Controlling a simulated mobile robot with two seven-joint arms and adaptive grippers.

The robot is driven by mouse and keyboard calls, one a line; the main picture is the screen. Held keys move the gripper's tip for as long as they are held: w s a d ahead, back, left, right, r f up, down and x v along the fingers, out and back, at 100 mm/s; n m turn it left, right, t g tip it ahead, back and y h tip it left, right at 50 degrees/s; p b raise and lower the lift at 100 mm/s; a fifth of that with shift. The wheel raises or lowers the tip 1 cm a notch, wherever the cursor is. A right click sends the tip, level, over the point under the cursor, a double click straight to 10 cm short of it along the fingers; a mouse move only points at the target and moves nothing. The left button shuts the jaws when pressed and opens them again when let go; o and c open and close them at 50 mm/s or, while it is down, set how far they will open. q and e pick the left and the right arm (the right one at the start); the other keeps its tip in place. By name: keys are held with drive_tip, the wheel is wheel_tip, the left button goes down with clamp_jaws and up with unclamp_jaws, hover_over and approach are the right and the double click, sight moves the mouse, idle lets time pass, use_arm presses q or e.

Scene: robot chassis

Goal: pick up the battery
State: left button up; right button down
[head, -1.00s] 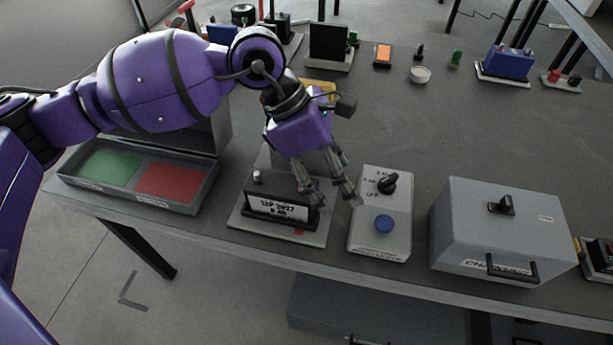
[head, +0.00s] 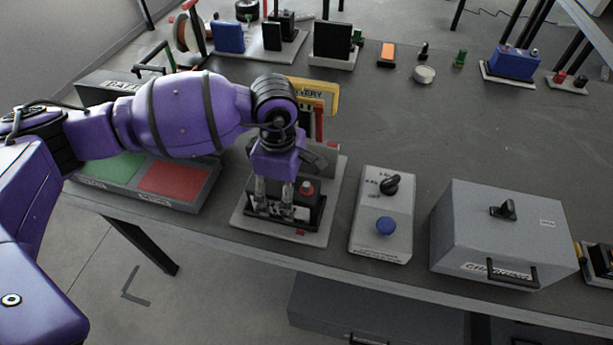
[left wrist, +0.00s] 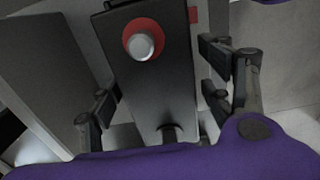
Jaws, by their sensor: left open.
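The battery (head: 312,212) appears to be the black block with a red-ringed terminal, upright on a grey base plate (head: 325,225) near the table's front edge. Its front label is partly hidden by my fingers. My left gripper (head: 274,208) points down over the battery's left part, fingers open. In the left wrist view the battery (left wrist: 150,85) lies between the spread fingers of the gripper (left wrist: 157,90), showing a metal post in a red ring and a second dark post. Gaps show beside the fingers; I cannot tell whether any part touches. My right gripper is not in view.
A tray with green and red pads (head: 172,182) is left of the plate, partly under my arm. A grey control box (head: 382,235) with a knob and blue button stands close on the right, then a large grey box (head: 500,235). A yellow sign (head: 322,92) stands behind.

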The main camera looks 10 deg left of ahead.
use_arm(q)
drive_tip(key=shift+f, duration=0.15)
drive_tip(key=shift+c, duration=0.5)
clamp_jaws()
drive_tip(key=shift+w+r, duration=0.1)
drive_tip(key=shift+r, duration=0.1)
drive_tip(key=shift+r, duration=0.1)
